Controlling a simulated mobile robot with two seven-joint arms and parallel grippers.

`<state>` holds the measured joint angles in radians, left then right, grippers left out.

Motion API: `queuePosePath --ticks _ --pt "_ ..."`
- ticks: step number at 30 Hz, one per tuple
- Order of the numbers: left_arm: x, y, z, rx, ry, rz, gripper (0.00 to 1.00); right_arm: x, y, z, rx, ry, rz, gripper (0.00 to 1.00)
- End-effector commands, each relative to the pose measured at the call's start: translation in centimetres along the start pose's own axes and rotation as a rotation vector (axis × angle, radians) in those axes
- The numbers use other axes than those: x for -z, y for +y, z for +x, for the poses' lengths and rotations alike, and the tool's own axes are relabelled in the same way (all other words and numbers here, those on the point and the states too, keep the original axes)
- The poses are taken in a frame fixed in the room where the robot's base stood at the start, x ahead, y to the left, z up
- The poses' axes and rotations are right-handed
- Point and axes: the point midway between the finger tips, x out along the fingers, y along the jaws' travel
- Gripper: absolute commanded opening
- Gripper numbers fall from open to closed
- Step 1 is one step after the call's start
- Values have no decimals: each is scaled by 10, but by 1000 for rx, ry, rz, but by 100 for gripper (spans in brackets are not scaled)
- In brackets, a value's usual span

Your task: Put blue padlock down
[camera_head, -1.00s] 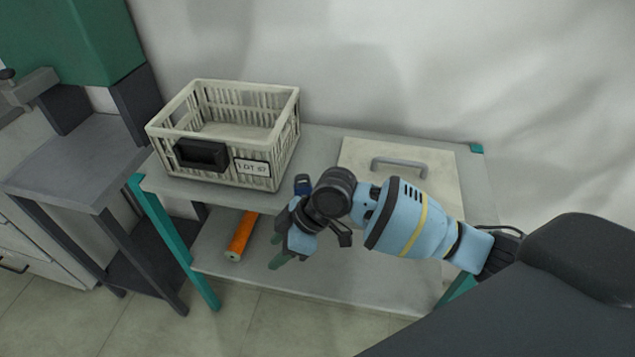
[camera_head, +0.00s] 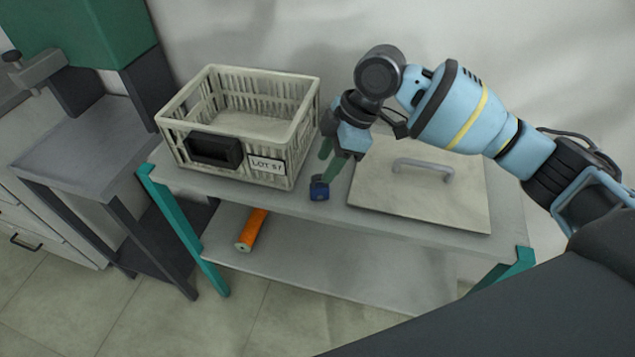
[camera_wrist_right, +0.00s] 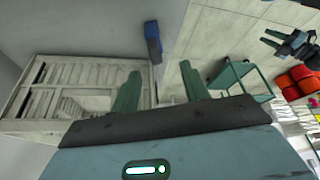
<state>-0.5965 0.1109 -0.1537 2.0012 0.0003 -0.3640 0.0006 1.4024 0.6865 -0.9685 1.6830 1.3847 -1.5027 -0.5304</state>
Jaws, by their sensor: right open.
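The small blue padlock (camera_head: 319,190) rests on the grey table top near its front edge, between the crate and the flat board. It also shows in the right wrist view (camera_wrist_right: 153,42), beyond the fingertips. My right gripper (camera_head: 328,168) is over the table, close to the padlock, with its green fingers pointing down. In the right wrist view its two fingers (camera_wrist_right: 160,78) are spread apart with nothing held between them. One finger appears very near the padlock in the head view; whether they touch I cannot tell. My left gripper is not in view.
A cream slatted crate (camera_head: 179,127) with a lot label stands at the table's left. A flat board (camera_head: 440,205) with a grey handle lies to the right. An orange roll (camera_head: 251,231) lies on the lower shelf. A grey stand (camera_head: 85,160) is left of the table.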

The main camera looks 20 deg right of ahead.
Motion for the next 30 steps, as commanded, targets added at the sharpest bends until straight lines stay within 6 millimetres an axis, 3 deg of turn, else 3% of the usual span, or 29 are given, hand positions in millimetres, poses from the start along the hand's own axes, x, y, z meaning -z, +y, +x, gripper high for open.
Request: queuePosePath --ticks 9,15,24,30 --pt "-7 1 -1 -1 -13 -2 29 0 1 25 1 0 0 45" --pt "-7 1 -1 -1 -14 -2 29 -1 2 30 0 0 0 45" --pt "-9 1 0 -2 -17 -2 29 -6 8 69 2 1 1 45" --pt "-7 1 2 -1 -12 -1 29 -6 8 79 -1 1 1 45"
